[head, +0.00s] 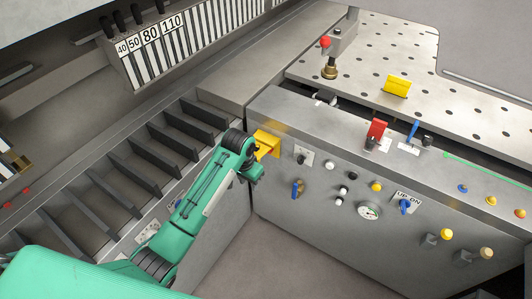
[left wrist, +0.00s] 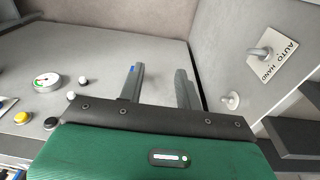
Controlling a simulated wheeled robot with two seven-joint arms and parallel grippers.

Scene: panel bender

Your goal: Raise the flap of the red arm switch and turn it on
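The red arm switch's red flap (head: 377,129) shows on top of the control box in the head view, beside a small white label. A dark part sits at its foot; I cannot tell from this small view whether the flap is up or down, or how the switch stands. My left gripper (head: 256,174) is in front of the box's left end, well left of and below the flap. In the left wrist view the two fingers of my left gripper (left wrist: 160,72) are apart with nothing between them. The red switch is not in the left wrist view. My right gripper is not in view.
A yellow block (head: 267,142) is by my left wrist. A blue lever (head: 413,130) stands right of the red flap. The box front carries a gauge (head: 369,210), several buttons and a blue knob (head: 297,188). A perforated table (head: 440,75) lies behind.

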